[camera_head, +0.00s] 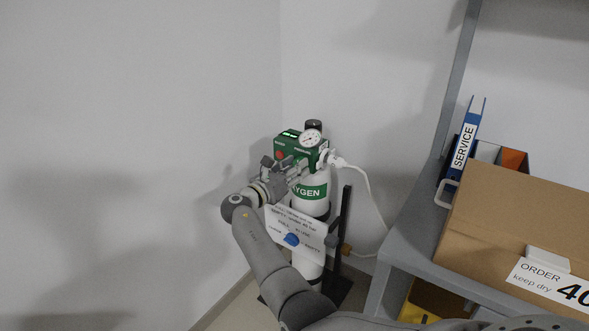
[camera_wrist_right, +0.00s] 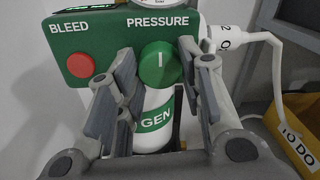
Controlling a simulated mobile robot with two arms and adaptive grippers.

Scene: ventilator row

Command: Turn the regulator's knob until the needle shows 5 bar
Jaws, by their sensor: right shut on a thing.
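The regulator (camera_head: 288,142) is a green box on top of a white oxygen cylinder (camera_head: 311,176), beside the wall corner. Its round white gauge (camera_head: 311,138) faces me; the needle is too small to read. In the right wrist view, the gauge is cut off at the top edge. The green knob (camera_wrist_right: 159,64) sits under the word PRESSURE, its white mark roughly upright. My right gripper (camera_head: 291,163) is at the regulator's front, with one finger on each side of the knob, shut on it. The gripper hides the knob in the head view. My left gripper is not in view.
A red BLEED button (camera_wrist_right: 80,65) is just left of the knob. A white hose (camera_head: 362,178) leaves the regulator on the right. A sign (camera_head: 311,238) hangs on the cylinder. A grey shelf (camera_head: 421,239) with a cardboard box (camera_head: 520,215) and blue binder (camera_head: 466,140) stands right.

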